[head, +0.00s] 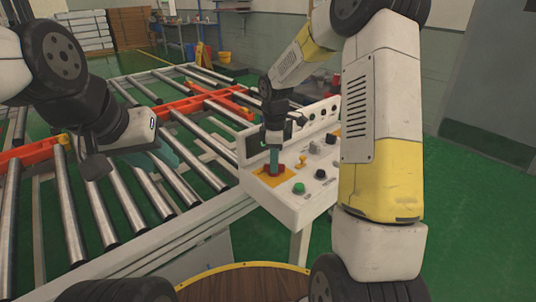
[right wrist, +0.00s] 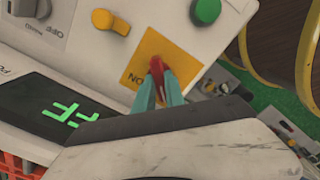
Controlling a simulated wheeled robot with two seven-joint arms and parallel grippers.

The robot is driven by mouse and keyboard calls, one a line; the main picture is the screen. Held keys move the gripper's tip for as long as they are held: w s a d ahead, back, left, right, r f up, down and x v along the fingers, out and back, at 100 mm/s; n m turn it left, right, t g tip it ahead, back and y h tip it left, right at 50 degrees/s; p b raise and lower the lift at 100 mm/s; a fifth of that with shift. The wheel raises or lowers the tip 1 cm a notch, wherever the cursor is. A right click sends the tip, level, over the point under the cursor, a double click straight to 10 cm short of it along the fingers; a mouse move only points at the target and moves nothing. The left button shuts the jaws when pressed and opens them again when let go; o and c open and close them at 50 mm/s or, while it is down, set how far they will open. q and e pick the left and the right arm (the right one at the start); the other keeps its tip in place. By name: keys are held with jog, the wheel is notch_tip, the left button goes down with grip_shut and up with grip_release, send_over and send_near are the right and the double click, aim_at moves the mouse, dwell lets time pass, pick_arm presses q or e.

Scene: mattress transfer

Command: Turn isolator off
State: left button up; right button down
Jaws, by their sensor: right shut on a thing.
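The red isolator knob (right wrist: 157,68) sits on a yellow plate (right wrist: 140,50) marked ON, which appears rotated in the right wrist view. In the head view the knob (head: 281,169) and plate lie at the near left of the white control panel (head: 306,212). My right gripper (right wrist: 158,86) has its teal fingers on both sides of the knob, shut on it. In the head view this gripper (head: 274,162) points down onto the plate from above. My left gripper (head: 165,154) is over the rollers at the left, its fingers partly hidden.
A green button (head: 299,188), black knobs and a yellow switch (right wrist: 111,22) share the panel. A dark display (right wrist: 50,118) shows green letters, partly cut off, reading FF. A roller conveyor (head: 150,205) with orange parts fills the left. Green floor is clear at right.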

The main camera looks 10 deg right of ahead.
jog(key=c, duration=1.4)
grip_release()
jog(key=shift+r, duration=0.1)
notch_tip(320, 180, up, 7)
jog(key=shift+r, duration=0.3)
